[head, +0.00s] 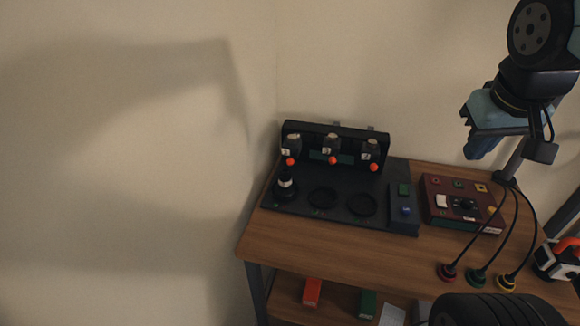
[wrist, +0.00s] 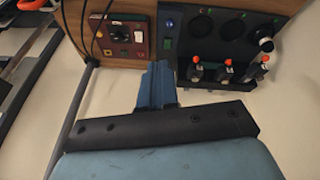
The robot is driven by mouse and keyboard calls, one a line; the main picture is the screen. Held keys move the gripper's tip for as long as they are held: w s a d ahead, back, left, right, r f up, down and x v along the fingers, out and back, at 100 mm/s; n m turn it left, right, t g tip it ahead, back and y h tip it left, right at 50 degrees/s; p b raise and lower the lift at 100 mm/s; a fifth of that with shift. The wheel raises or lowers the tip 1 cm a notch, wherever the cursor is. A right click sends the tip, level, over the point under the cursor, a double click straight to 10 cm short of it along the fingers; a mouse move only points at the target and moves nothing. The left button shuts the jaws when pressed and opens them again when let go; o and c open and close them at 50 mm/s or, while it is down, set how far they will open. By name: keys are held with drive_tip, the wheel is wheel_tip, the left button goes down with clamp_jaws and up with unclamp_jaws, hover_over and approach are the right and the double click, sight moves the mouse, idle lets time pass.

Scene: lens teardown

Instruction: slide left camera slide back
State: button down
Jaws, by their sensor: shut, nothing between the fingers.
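A dark station has a row of three camera slides with orange knobs along its raised back. The left camera slide (head: 291,148) is at the left end of that row. In the wrist view, which is turned around, it appears to be the rightmost one (wrist: 257,70). The middle slide (head: 331,146) and the right slide (head: 370,152) stand beside it. My gripper (head: 478,152) is raised in the air to the right of the station, well apart from the slides. Its blue fingers are together and empty in the wrist view (wrist: 157,70).
A dark lens piece (head: 286,187) stands at the left front of the station deck, beside two empty rings (head: 323,197). A dark red control box (head: 462,204) is to the right, with cabled coloured plugs (head: 477,277) in front. A wall rises close behind the wooden table (head: 330,245).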

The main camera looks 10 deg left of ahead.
drive_tip(key=w+a+f+n+t+h, duration=0.3)
drive_tip(key=w+a+f+n+h, duration=0.6)
drive_tip(key=a+f+n, duration=0.7)
drive_tip(key=s+a+f+n+t+y, duration=0.3)
drive_tip(key=a+f+n+t+y, duration=0.15)
drive_tip(key=a+n, duration=0.45)
drive_tip(key=s+a+f+n+t+y, duration=0.3)
drive_tip(key=a+f+n+t, duration=0.15)
drive_tip(key=a+n, duration=0.5)
drive_tip(key=shift+m, duration=0.85)
drive_tip(key=x, duration=0.4)
drive_tip(key=a+r+x, duration=0.1)
drive_tip(key=x, duration=0.3)
drive_tip(key=a+x, duration=0.1)
drive_tip(key=x, duration=0.3)
drive_tip(key=shift+w+r, duration=0.15)
drive_tip(key=shift+w, duration=0.4)
drive_tip(key=shift+w+r, duration=0.1)
drive_tip(key=shift+w, duration=0.4)
